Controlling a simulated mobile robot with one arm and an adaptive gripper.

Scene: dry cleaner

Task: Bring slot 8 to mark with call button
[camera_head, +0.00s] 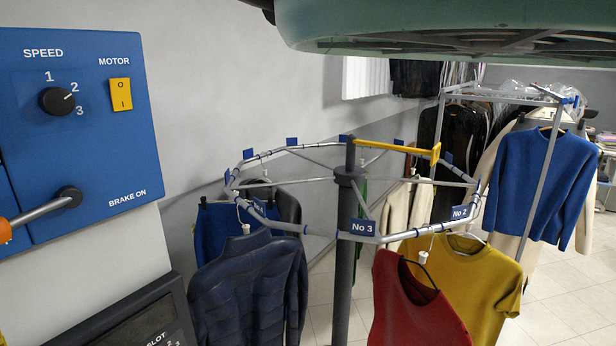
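A carousel of grey rails (405,237) rings a dark post (345,215). Blue tags show No 3 (363,227) and No 2 (460,212); the other tags are too small or turned away, so I cannot pick out slot 8. A yellow bar (395,147) reaches right from the post top and bends down over the rail; I cannot tell if it is the mark. A dark panel (135,320) with "SLOT" lettering is cut off at bottom left. No call button is recognizable. My gripper is not in view.
A blue control box (105,150) carries a speed knob (57,100) pointing near 2, a yellow motor switch (121,94) and a lever (40,212) by "BRAKE ON". Navy (245,290), red (415,305) and mustard (470,285) garments hang from the carousel. A clothes rack stands behind.

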